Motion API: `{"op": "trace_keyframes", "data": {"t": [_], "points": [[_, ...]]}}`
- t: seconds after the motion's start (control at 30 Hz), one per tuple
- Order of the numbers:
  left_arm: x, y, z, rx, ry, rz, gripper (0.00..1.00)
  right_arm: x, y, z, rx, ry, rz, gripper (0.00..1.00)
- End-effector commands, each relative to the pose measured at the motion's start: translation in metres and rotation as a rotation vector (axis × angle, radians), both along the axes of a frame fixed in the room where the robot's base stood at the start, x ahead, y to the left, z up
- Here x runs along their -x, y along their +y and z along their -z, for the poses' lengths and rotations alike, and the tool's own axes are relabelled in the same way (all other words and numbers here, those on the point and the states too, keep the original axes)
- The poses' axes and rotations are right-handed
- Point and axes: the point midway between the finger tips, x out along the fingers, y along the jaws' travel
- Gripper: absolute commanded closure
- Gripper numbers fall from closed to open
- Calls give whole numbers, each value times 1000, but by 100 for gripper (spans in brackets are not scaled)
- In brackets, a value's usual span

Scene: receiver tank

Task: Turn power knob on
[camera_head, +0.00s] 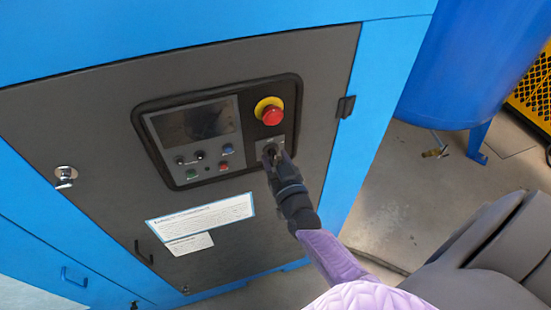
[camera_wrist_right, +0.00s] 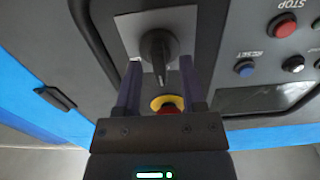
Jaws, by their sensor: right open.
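The black power knob (camera_head: 270,148) sits on a light square plate at the right of the control panel, below the red emergency stop button (camera_head: 270,115) with its yellow ring. In the right wrist view the knob (camera_wrist_right: 157,46) is close up, its narrow grip pointing down the picture toward the yellow ring. My right gripper (camera_head: 273,159) is at the knob, partly covering it. In the right wrist view its open fingers (camera_wrist_right: 160,68) stand one on each side of the knob's grip, with gaps visible. My left gripper is not in view.
The panel holds a dark screen (camera_head: 208,119) and several small buttons left of the knob. The grey cabinet door (camera_head: 85,120) has a hinge (camera_head: 345,107) at right and a silver latch (camera_head: 65,175) at left. A blue tank (camera_head: 465,65) stands at right, with bare floor before it.

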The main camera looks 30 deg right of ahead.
Motion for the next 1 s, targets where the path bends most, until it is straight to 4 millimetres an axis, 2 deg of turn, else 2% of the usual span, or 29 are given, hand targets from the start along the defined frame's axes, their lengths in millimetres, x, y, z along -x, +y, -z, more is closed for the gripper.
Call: {"op": "trace_keyframes", "data": {"t": [0.33, 0.57, 1.0], "points": [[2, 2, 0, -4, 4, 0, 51, -6, -1, 0, 0, 2, -1, 51], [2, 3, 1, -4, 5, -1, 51, -5, -1, 0, 0, 2, -1, 99], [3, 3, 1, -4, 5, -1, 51, -5, -1, 0, -49, -9, -1, 100]]}}
